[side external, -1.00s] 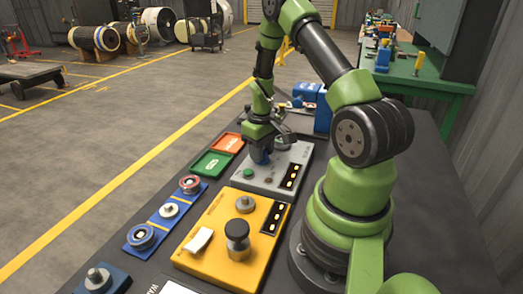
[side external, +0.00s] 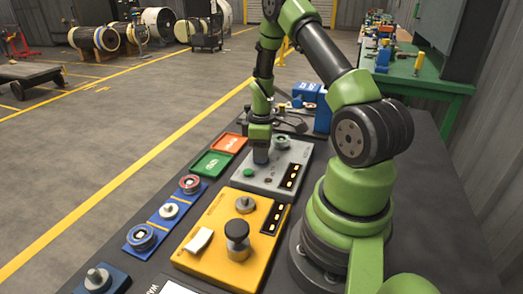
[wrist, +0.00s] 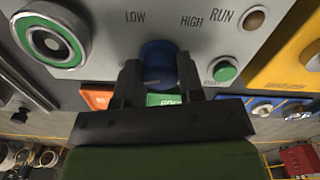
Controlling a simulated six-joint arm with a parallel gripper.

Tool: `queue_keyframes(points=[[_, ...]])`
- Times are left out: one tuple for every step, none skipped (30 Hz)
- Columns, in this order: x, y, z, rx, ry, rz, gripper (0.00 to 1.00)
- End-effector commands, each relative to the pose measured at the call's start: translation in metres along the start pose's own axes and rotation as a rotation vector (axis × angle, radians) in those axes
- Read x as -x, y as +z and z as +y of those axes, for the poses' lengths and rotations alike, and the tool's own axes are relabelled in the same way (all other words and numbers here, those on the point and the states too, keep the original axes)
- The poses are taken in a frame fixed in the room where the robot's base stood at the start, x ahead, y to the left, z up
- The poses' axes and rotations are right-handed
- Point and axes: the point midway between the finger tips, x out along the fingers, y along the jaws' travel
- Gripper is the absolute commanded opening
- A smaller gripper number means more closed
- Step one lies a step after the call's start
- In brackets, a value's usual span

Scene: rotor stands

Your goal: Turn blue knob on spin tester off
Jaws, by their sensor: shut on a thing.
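The spin tester is a grey panel box (side external: 275,181) on the dark bench, in front of my arm in the side view. Its blue knob (wrist: 158,62) shows in the wrist view between my two dark fingers, below the LOW and HIGH marks. My gripper (wrist: 159,82) is shut on the knob from above, one finger on each side. In the side view my gripper (side external: 261,155) stands upright over the panel and mostly hides the knob. The knob's pointer is hidden, so its exact setting cannot be told.
A green button (wrist: 223,69) and a brown lamp by RUN (wrist: 255,19) sit close to the knob. A large ringed green dial (wrist: 47,38) is on the same panel. A yellow control box (side external: 215,250) and green and orange trays (side external: 211,163) stand nearby.

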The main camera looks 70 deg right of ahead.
Motion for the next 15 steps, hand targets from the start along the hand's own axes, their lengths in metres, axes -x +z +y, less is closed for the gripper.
queue_keyframes(points=[[0.0007, 0.0003, -0.0003, 0.005, -0.001, -0.001, 0.11], [0.0007, 0.0003, -0.0003, 0.007, -0.001, -0.001, 0.12], [0.0007, 0.0003, -0.0003, 0.009, -0.001, -0.001, 0.12], [0.0007, 0.0003, -0.0003, 0.010, -0.001, -0.001, 0.12], [0.0007, 0.0003, -0.0003, 0.011, -0.001, -0.001, 0.12], [0.0007, 0.0003, -0.0003, 0.011, -0.001, -0.001, 0.12], [0.0007, 0.0002, -0.0003, 0.011, -0.001, -0.001, 0.12], [0.0007, 0.0002, -0.0003, 0.011, -0.001, -0.001, 0.12], [0.0007, 0.0002, -0.0003, 0.011, -0.001, -0.001, 0.12], [0.0007, 0.0002, -0.0003, 0.012, -0.001, -0.001, 0.12], [0.0007, 0.0002, -0.0003, 0.012, -0.001, -0.001, 0.12], [0.0007, 0.0002, -0.0003, 0.012, -0.001, -0.001, 0.12], [0.0007, 0.0002, -0.0003, 0.012, -0.001, -0.001, 0.12], [0.0007, 0.0002, -0.0003, 0.012, -0.001, -0.001, 0.42], [0.0007, 0.0002, -0.0003, 0.011, 0.000, -0.001, 0.51]])
